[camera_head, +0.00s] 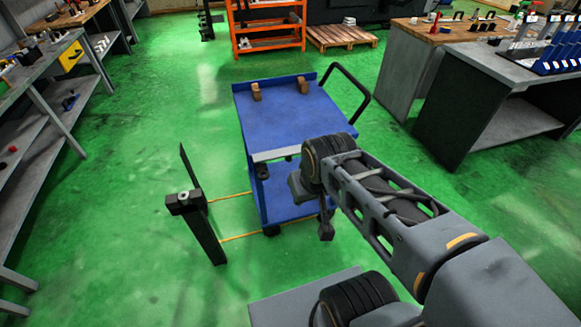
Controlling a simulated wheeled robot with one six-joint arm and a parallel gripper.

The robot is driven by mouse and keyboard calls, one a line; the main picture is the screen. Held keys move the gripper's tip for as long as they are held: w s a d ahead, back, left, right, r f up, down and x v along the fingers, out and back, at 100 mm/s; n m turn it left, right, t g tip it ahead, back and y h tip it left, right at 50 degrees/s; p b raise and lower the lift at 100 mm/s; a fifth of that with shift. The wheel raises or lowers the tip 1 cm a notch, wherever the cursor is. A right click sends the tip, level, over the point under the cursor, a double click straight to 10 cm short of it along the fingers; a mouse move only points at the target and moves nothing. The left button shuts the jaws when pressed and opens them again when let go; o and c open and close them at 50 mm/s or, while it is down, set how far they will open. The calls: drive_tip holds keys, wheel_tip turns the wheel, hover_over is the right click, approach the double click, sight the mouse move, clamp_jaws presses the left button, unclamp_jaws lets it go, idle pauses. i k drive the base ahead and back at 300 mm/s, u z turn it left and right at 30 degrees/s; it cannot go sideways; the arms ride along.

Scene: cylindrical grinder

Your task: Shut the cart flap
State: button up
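The blue cart (290,110) stands in the middle of the camera_head view, with a flat top, a lower shelf (288,200) and a black bent handle at its back right. A thin dark upright panel (206,232), seen nearly edge-on, stands apart to the left of the cart, with a black block on its upper edge. It looks like the flap, standing open; two thin orange lines run between it and the cart. My gripper (325,225) hangs at the cart's front right, apart from the panel. The arm partly hides it, and its fingers cannot be made out clearly.
Two brown blocks (279,90) lie on the cart top. A grey workbench (510,70) stands at right, a grey shelf bench (38,120) at left, and an orange rack (268,28) at the back. The green floor (130,210) is clear left of the panel.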

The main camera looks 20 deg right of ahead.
sight(288, 153)
drive_tip(key=u, duration=1)
drive_tip(key=i, duration=0.65)
drive_tip(key=z, duration=1.25)
